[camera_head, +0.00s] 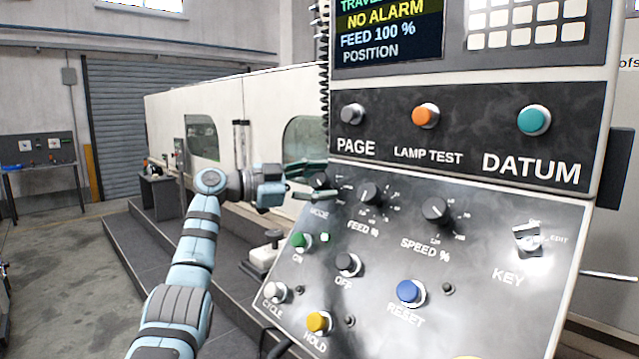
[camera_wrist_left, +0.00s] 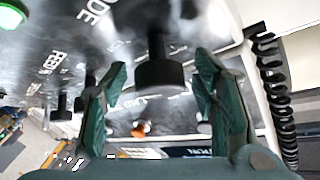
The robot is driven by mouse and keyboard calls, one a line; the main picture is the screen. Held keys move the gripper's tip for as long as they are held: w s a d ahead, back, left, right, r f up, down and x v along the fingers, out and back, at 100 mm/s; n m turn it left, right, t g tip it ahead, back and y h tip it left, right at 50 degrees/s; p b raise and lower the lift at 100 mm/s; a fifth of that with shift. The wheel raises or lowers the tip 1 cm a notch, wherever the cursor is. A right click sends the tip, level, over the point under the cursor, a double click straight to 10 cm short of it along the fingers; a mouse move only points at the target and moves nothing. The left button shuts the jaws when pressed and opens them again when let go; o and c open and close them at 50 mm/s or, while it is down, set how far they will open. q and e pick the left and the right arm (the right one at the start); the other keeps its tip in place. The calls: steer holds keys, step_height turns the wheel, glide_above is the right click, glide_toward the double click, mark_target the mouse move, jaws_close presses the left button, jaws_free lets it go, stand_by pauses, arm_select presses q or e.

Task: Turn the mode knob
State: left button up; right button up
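The mode knob (camera_head: 321,181) is a dark round knob at the left end of the knob row on the sloped control panel (camera_head: 455,285), above the word MODE. In the left wrist view the black mode knob (camera_wrist_left: 160,72) stands out from the panel. My left gripper (camera_head: 318,178) reaches it from the left, with its green fingers around the knob's place and partly covering it. In the wrist view the left gripper (camera_wrist_left: 161,80) is open, one finger on each side of the knob, with visible gaps. My right gripper is not in view.
The feed knob (camera_head: 370,194) and speed knob (camera_head: 436,211) sit to the right. Below are a lit green ON button (camera_head: 299,240), a black OFF button (camera_head: 347,264) and a blue RESET button (camera_head: 410,291). A coiled black cable (camera_wrist_left: 274,85) hangs along the panel edge.

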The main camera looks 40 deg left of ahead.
arm_select(q)
steer(key=v, duration=1.1)
steer(key=shift+s+a, duration=0.2)
steer(key=shift+s, duration=0.15)
steer(key=shift+s+a, duration=0.1)
steer(key=shift+s, duration=0.05)
